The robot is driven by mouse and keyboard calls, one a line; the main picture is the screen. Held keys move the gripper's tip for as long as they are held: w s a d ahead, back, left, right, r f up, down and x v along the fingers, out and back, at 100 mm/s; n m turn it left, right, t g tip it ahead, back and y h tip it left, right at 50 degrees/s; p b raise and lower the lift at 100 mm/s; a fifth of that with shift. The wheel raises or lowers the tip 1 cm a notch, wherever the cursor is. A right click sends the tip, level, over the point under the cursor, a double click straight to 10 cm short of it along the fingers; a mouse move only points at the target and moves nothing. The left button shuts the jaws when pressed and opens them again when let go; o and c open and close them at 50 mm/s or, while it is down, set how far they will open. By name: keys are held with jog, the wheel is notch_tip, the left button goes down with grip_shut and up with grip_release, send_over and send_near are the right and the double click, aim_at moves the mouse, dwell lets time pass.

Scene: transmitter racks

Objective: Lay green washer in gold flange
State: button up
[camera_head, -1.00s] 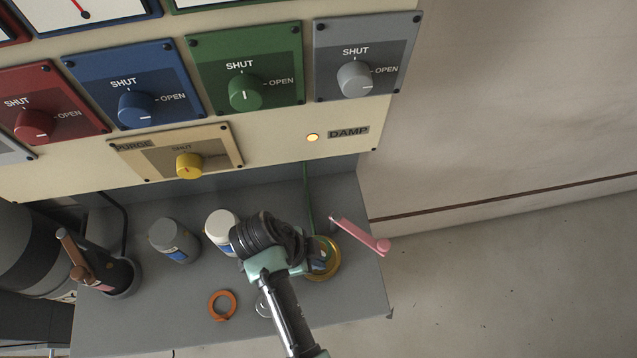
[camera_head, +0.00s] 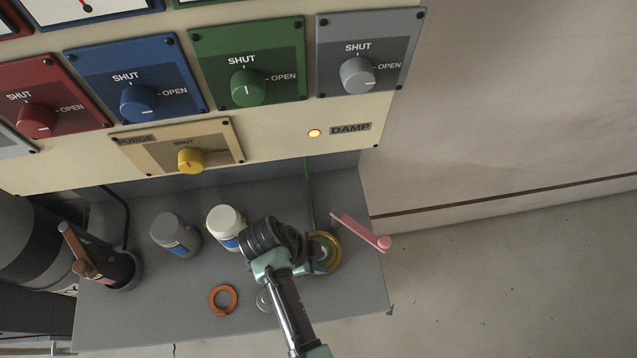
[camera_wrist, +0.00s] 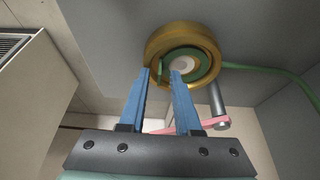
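The gold flange (camera_head: 337,262) lies on the grey shelf at its right end. It shows large in the wrist view (camera_wrist: 154,46) as a gold ring. The green washer (camera_wrist: 207,69) appears to sit inside the flange's ring, around a pale round centre. My gripper (camera_wrist: 161,73) is at the flange, with its two blue fingertips apart. A bit of green shows between the fingertips, with gaps beside it, so the fingers seem to straddle the washer's rim without clamping it. In the head view my wrist partly hides the flange, and I cannot tell whether the washer lies fully flat.
A pink lever (camera_head: 360,231) stands close right of the flange, and a green cable (camera_head: 309,190) runs behind it. A white jar (camera_head: 224,221), a grey jar (camera_head: 176,233) and an orange ring (camera_head: 223,300) are to the left. The knob panel rises behind.

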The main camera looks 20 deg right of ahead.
jog(key=shift+r, duration=0.25)
jog(key=v, duration=1.1)
jog(key=shift+a+r, duration=0.25)
jog(key=shift+r, duration=0.1)
